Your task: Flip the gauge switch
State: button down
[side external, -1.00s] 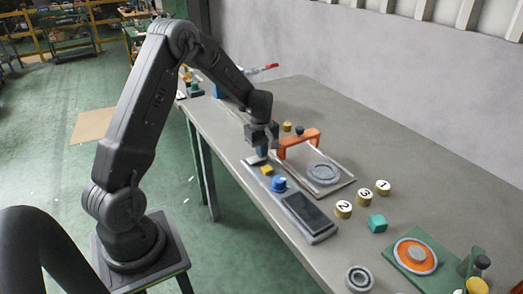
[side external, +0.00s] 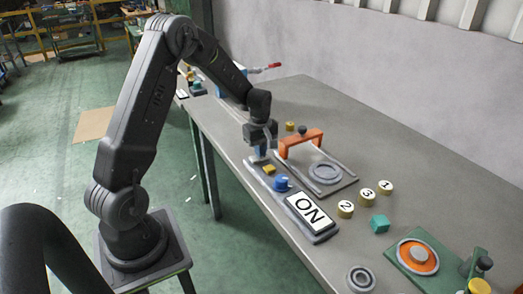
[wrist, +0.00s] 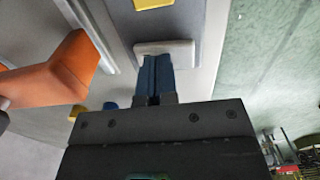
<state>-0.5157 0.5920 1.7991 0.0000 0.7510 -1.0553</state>
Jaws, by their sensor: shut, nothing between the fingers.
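The gauge panel (side external: 262,171) is a long grey unit on the table's near side, with a yellow button (side external: 268,169), a blue knob (side external: 281,183) and a display (side external: 311,211) reading ON. My gripper (side external: 260,152) is shut and empty, pointing down at the panel's far end. In the wrist view its blue fingers (wrist: 153,78) are together, with their tips at a pale switch piece (wrist: 165,50). I cannot tell whether they touch it. The fingers hide part of the switch.
An orange handle (side external: 301,143) on a rail frame with a round disc (side external: 324,173) stands right beside the panel.

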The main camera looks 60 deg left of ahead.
jog(key=shift+r, duration=0.1)
notch_tip(320, 180, up, 14)
jog(key=w, duration=0.2)
dwell(0.3)
